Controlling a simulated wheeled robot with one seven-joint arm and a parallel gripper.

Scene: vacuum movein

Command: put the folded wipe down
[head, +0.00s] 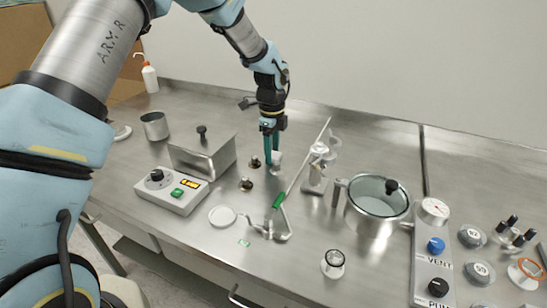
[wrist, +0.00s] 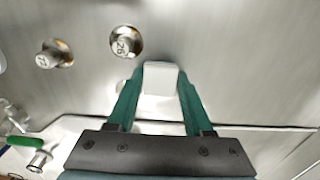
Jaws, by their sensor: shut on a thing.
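In the wrist view, the folded wipe (wrist: 160,77) is a small white block held between the two green fingertips of my gripper (wrist: 158,82). My gripper is shut on it. In the head view, my gripper (head: 272,146) points straight down at the back of the steel bench, and the white wipe (head: 277,157) shows at its fingertips, close to the bench top. I cannot tell whether the wipe touches the steel. Part of the wipe is hidden by the fingers.
Two small numbered metal pieces (wrist: 126,42) (wrist: 54,54) stand near the wipe. A glass stopcock assembly (head: 318,165) and a lidded steel pot (head: 376,205) stand to the right.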

